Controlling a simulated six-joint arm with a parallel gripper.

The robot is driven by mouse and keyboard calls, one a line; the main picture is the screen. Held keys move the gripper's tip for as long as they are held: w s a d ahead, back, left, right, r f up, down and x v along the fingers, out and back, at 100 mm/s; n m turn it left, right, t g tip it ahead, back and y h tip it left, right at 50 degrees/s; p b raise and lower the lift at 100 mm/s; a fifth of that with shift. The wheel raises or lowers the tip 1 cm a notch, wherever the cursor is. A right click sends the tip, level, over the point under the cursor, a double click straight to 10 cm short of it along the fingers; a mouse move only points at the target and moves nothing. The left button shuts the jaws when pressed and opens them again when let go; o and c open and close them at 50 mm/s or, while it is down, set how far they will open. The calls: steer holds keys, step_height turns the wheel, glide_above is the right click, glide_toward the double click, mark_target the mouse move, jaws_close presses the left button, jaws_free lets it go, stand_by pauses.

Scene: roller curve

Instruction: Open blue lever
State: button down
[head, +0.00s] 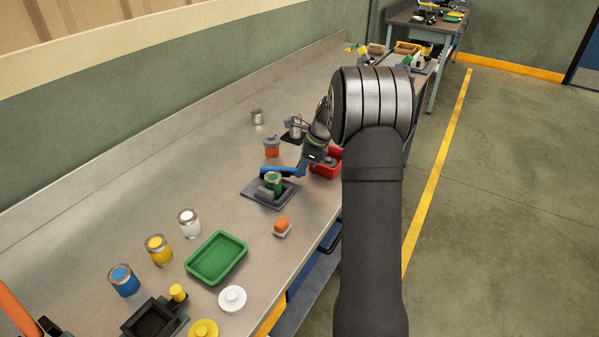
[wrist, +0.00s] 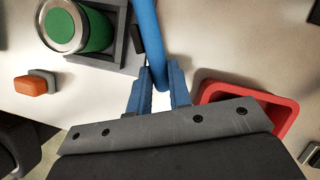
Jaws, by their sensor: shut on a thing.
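The blue lever (head: 274,173) extends over a dark fixture (head: 256,193) in the middle of the bench. A can with a green top (head: 273,179) stands in this fixture, and it also shows in the wrist view (wrist: 92,30). In the wrist view the lever is a round blue bar (wrist: 145,25) running down from the top edge. My gripper (wrist: 160,76) has its two blue fingers on either side of the bar's end, shut on it. In the head view my gripper (head: 302,168) is at the lever's right end, partly hidden by my arm.
A red bin (wrist: 255,97) lies just right of the fingers. An orange-and-grey block (head: 282,227) is near the front edge. A green tray (head: 217,258) and white, yellow and blue cans stand to the left. An orange-topped container (head: 271,148) stands behind the lever.

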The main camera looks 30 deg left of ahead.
steer(key=shift+w+a+n+g+h, duration=0.15)
steer(key=shift+w+a+n, duration=0.15)
steer(key=shift+w+n, duration=0.2)
steer(key=shift+w+a+n+g+h, duration=0.15)
steer(key=shift+w+a+n, duration=0.1)
steer(key=shift+w+n, duration=0.25)
steer(key=c, duration=1.3)
jaws_free()
steer(key=shift+r, duration=0.15)
steer(key=v, duration=1.7)
steer(key=shift+d+r, duration=0.1)
